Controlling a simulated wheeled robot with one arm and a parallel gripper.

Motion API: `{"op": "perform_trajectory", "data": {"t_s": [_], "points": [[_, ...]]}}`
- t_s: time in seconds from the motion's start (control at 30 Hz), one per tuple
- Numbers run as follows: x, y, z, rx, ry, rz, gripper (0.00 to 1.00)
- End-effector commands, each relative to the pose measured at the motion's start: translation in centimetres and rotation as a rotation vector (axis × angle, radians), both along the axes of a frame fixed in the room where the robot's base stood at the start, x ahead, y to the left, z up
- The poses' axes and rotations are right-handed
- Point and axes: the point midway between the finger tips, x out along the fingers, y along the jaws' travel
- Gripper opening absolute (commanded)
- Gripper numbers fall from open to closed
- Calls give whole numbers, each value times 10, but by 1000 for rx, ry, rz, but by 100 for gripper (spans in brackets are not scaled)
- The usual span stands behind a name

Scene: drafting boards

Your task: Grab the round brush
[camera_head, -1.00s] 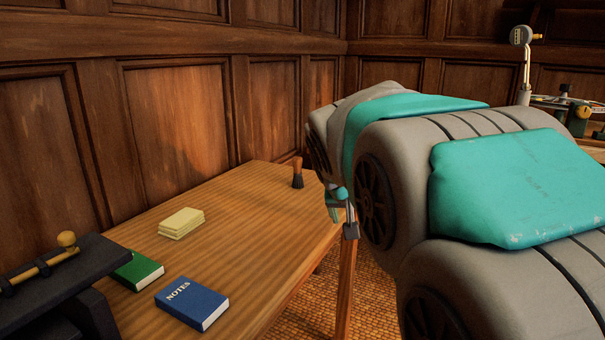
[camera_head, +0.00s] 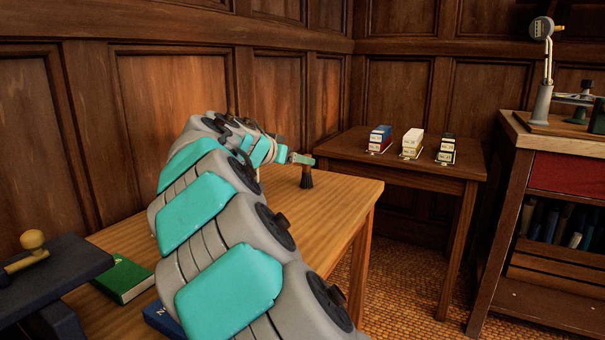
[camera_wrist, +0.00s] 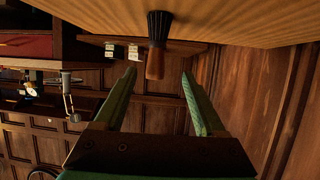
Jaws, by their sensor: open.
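The round brush (camera_head: 307,178) stands upright on its dark bristles near the far right end of the wooden table (camera_head: 335,215), its brown handle up. My gripper (camera_head: 300,159) is beside the top of the handle in the head view, where the fingers look small and partly merged with it. In the wrist view, which looks upside down, the brush (camera_wrist: 158,35) hangs from the table top, and its handle end points between the two green fingers of my open gripper (camera_wrist: 158,78). Nothing is held.
A green book (camera_head: 125,278) and a mostly hidden blue book (camera_head: 162,318) lie on the table's near part. A dark stand (camera_head: 50,280) is at the left. A second table (camera_head: 400,168) holds several small boxes behind. Wood panelling (camera_head: 85,130) runs close along the left.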

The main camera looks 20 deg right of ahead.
Motion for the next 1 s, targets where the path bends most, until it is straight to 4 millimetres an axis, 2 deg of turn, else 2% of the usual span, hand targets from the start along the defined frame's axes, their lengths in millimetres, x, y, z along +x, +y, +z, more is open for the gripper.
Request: {"op": "perform_trajectory", "data": {"t_s": [0.4, 0.63, 1.0], "points": [[20, -40, -18, 1, 0, 0, 72], [21, -42, -19, 0, 0, 1, 72], [21, -42, -19, 0, 0, 0, 32]]}}
